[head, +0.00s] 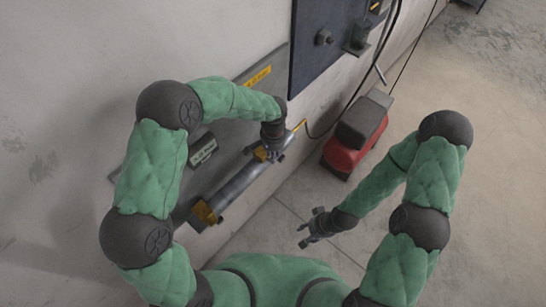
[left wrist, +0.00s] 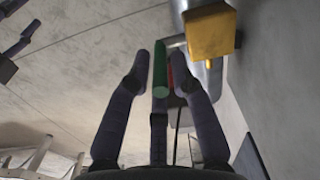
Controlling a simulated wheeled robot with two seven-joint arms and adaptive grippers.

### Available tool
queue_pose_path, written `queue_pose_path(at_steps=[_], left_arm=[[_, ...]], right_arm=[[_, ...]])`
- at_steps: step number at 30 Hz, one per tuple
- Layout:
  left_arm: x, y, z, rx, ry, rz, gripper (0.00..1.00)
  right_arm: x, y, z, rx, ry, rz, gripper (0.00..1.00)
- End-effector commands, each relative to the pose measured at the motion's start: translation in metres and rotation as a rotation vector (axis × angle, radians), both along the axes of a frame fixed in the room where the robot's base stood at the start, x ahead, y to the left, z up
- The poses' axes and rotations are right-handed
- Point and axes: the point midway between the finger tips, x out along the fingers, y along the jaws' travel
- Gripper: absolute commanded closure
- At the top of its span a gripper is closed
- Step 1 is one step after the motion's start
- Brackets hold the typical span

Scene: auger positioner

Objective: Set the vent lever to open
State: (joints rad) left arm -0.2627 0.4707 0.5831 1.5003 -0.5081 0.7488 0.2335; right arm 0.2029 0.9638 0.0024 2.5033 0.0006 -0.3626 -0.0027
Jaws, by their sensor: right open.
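The auger positioner is a grey cylinder (head: 240,184) with yellow blocks along the wall in the head view. In the left wrist view, a yellow block (left wrist: 208,35) sits on the grey cylinder, with a short grey rod beside it. A green handle (left wrist: 160,68), which looks like the vent lever, stands between the fingers of my left gripper (left wrist: 164,62), with gaps on both sides. A red part (left wrist: 175,75) shows behind it. The fingers look open; contact is unclear. In the head view the left gripper (head: 268,150) is at the cylinder's upper end. My right gripper (head: 312,230) is open and empty.
A red and grey machine (head: 352,140) stands on the floor right of the cylinder. A dark panel (head: 325,45) with a knob is on the wall above, with cables hanging beside it. The floor (head: 470,110) at the right is clear.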

Motion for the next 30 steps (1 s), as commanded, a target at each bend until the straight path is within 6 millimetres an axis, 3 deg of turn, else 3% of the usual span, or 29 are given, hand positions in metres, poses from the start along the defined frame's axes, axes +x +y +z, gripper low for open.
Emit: queue_pose_path(at_steps=[6, 15, 16, 18, 30], left_arm=[[0.0, 0.0, -0.018, 0.0, 0.0, 0.0, 0.77], [0.0, 0.0, -0.019, 0.0, 0.0, 0.0, 0.77], [0.0, 0.0, -0.019, 0.0, 0.0, 0.0, 0.8], [0.0, 0.0, -0.019, 0.0, 0.0, 0.0, 0.99], [-0.001, 0.001, -0.02, -0.009, -0.013, 0.001, 1.0]], right_arm=[[0.0, 0.0, -0.003, 0.0, 0.0, 0.0, 0.54], [0.0, 0.0, -0.003, 0.0, 0.0, 0.0, 0.54], [0.0, 0.0, -0.003, 0.0, 0.0, 0.0, 0.54], [0.0, 0.0, -0.003, 0.0, 0.0, 0.0, 0.54], [0.0, 0.0, -0.007, 0.0, 0.0, 0.0, 0.54]])
